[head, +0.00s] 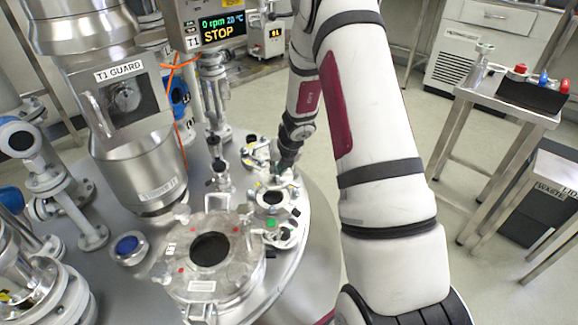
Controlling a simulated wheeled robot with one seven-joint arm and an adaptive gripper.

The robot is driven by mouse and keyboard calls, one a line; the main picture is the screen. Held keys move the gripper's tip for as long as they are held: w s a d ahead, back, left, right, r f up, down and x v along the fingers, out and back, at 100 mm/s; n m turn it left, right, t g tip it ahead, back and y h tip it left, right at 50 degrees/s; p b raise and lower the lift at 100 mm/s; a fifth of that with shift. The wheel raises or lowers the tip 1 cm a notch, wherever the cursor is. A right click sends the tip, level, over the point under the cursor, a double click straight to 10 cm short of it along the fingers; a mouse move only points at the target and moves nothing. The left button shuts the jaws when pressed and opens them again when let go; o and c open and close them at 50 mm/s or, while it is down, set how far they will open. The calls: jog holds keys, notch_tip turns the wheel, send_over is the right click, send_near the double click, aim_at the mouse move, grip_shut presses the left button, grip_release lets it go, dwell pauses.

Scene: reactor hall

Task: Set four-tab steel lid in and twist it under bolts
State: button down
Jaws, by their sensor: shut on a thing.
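My gripper (284,172) reaches down to the vessel top (316,230), just behind a small round steel flange (270,198) with a dark centre. It is shut on a small steel piece, which I take to be the four-tab lid. The piece is too small and too covered by the gripper for me to make out its tabs. The gripper is close to the flange's far edge; I cannot tell whether the lid touches it. The bolts around the flange are not clear at this size.
A large round hatch (187,262) with a dark window stands in front left of the flange. A fitting with a green cap (284,236) is close in front. The T1 GUARD column (125,95) and a thin vertical shaft (214,90) rise at left. A steel side table (540,118) stands right.

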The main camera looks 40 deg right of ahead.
jog(key=shift+w+a+f, duration=0.35)
jog(key=shift+w+a, duration=0.2)
notch_tip(320, 180, down, 8)
jog(key=b, duration=0.8)
jog(key=shift+b, duration=0.3)
jog(key=shift+d+r, duration=0.1)
jog(key=shift+n+p, duration=0.55)
jog(key=shift+n, duration=0.05)
jog(key=shift+d+n+y+p, duration=0.1)
jog(key=shift+n+y+p, duration=0.9)
jog(key=shift+n+p, duration=0.55)
jog(key=c, duration=1.6)
grip_release()
jog(key=shift+g, duration=0.3)
jog(key=shift+o, duration=0.2)
